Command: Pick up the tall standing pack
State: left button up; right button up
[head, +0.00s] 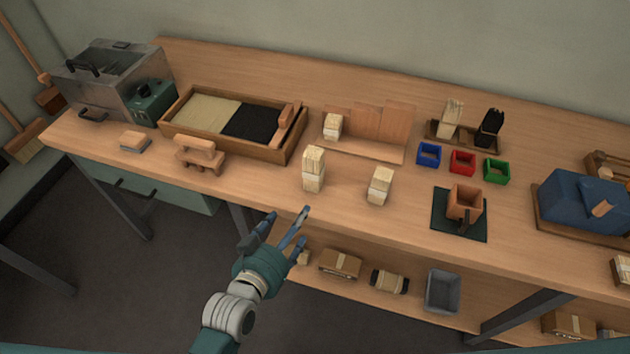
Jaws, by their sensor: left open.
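A tall pale pack (313,168) stands upright near the front edge of the workbench, around the middle of the head view. A shorter pale pack (380,185) stands to its right, and another small pack (332,126) stands behind on a wooden stepped board. My left gripper (286,225) is open and empty, in front of the bench edge, below and to the left of the tall pack in the picture. It is apart from the pack. My right gripper does not show.
A wooden tray (258,150) of pale and black bristles lies left of the packs. A wooden block stand (199,153) is near the front edge. Blue (429,154), red (462,162) and green (496,171) boxes stand to the right. Bare bench top surrounds the tall pack.

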aim_at(314, 173)
pick_arm(q)
jog(key=w+d+r+t, duration=0.1)
jog(key=w+r, duration=0.1)
jog(key=w+d+r+t+h, duration=0.1)
jog(key=w+d+r, duration=0.1)
jog(key=w+d+r+t, duration=0.2)
jog(key=w, duration=0.1)
jog(key=shift+w+r+p, duration=0.1)
jog(key=shift+r+p, duration=0.25)
jog(key=shift+r, duration=0.05)
jog(key=x, duration=0.3)
jog(key=p+x, duration=0.1)
jog(key=shift+w+a+r, duration=0.1)
jog(key=shift+w+a, duration=0.05)
jog(key=shift+w, duration=0.7)
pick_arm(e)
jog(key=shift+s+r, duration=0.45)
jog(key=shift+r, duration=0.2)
pick_arm(q)
jog(key=shift+s, duration=0.1)
jog(key=c, duration=1.2)
jog(key=shift+c, duration=0.6)
